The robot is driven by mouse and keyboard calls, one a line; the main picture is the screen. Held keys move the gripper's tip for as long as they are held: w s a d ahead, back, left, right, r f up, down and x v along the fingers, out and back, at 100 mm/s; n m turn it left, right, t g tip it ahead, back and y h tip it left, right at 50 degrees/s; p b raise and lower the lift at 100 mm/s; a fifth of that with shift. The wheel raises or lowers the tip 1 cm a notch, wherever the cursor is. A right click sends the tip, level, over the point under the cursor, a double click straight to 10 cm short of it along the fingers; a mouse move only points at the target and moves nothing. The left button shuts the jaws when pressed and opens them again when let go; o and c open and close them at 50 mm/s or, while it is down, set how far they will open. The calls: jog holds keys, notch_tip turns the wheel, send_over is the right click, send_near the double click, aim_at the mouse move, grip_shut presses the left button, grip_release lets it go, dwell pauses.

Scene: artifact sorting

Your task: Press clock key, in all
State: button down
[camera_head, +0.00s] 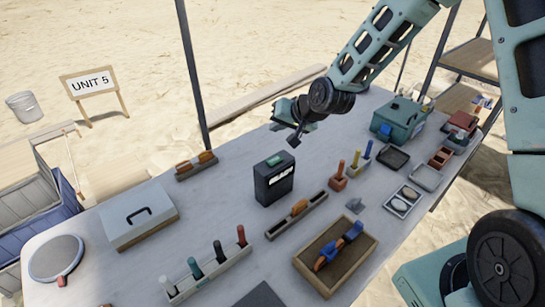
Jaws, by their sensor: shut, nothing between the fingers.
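A dark box (275,190) with white lettering that seems to read "READY" stands upright near the middle of the table. A small green key (273,160) shows on its top. I take this box to be the clock, but no clock face shows. My gripper (294,142) is shut and empty. It points down, a little above and to the right of the box in the picture, apart from the green key. Nothing hides the key.
On the table (215,150) are a rack with coloured pegs (208,275), a wooden tray (335,255) with orange and blue pieces, a lidded white box (138,215), a round sieve-like disc (57,260) and a green case (400,118). A dark post (192,75) rises behind the table.

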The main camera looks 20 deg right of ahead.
aim_at(277, 161)
jog(key=shift+f, duration=0.1)
notch_tip(277, 161, down, 9)
jog(key=b, duration=0.7)
jog(key=shift+r, duration=0.2)
jog(key=shift+f, duration=0.1)
dwell(1.7)
jog(key=shift+f, duration=0.35)
jog(key=shift+f+b, duration=0.35)
jog(key=shift+b, duration=0.15)
dwell(0.4)
jog(key=shift+r, duration=0.1)
jog(key=shift+r+p, duration=0.65)
jog(key=shift+r, duration=0.1)
